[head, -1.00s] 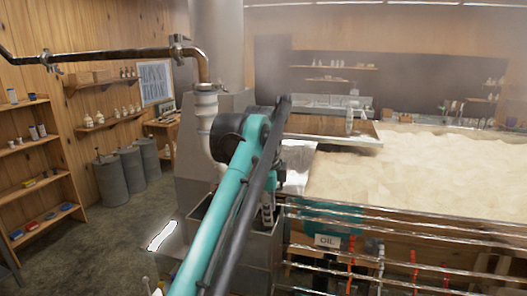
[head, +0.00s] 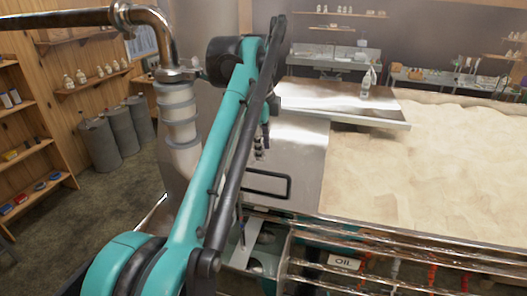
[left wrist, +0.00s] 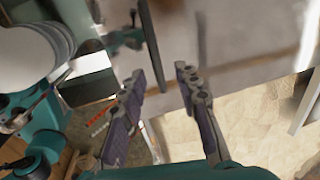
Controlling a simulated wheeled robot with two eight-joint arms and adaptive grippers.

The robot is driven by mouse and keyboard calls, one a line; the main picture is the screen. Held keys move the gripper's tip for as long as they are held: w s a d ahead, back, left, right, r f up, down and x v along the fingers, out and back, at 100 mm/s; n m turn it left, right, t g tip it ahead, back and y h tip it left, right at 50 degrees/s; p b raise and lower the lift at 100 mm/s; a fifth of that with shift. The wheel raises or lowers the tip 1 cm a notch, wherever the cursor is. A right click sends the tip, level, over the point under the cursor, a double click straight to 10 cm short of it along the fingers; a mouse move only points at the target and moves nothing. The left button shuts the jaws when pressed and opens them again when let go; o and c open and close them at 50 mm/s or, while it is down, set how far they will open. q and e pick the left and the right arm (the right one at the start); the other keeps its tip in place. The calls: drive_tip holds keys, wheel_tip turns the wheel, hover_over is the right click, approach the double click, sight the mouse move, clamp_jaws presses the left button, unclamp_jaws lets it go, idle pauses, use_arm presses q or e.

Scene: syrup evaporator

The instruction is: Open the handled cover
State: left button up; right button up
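The handled cover (head: 301,160) is a flat, shiny metal plate between the white pipe and the pale foamy surface. Its black bar handle (head: 268,184) stands at the near edge, partly behind my left arm. The cover appears to lie flat. My left gripper (head: 262,148) is above the cover, a little beyond the handle in the picture, and largely hidden by the arm. I cannot identify the handle for sure in that view. My right gripper is not in view.
A pale foamy pan (head: 440,180) fills the right side. A metal tray (head: 335,100) with a bottle (head: 366,84) stands behind the cover. A thick white pipe (head: 178,120) rises at left. Metal rails and an "OIL" sign (head: 342,261) are in front.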

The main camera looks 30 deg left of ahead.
sight(265, 172)
use_arm(q)
drive_tip(key=shift+w+a+f, duration=0.15)
drive_tip(key=shift+w, duration=0.2)
drive_tip(key=f, duration=0.1)
drive_tip(key=s+f, duration=0.1)
drive_tip(key=d+f, duration=0.1)
drive_tip(key=shift+s+d+f+p, duration=0.1)
drive_tip(key=shift+s+f+p, duration=0.05)
drive_tip(key=shift+s+p, duration=0.2)
drive_tip(key=w+f, duration=0.1)
drive_tip(key=w+a+f, duration=0.1)
drive_tip(key=f, duration=0.1)
drive_tip(key=shift+w+f, duration=0.1)
drive_tip(key=shift+f, duration=0.2)
drive_tip(key=shift+s+d, duration=0.2)
drive_tip(key=shift+s, duration=0.2)
drive_tip(key=shift+s+r, duration=0.1)
drive_tip(key=shift+r, duration=0.1)
drive_tip(key=shift+c, duration=0.6)
drive_tip(key=c, duration=0.5)
drive_tip(key=shift+w+f, duration=0.1)
drive_tip(key=shift+w, duration=0.1)
clamp_jaws()
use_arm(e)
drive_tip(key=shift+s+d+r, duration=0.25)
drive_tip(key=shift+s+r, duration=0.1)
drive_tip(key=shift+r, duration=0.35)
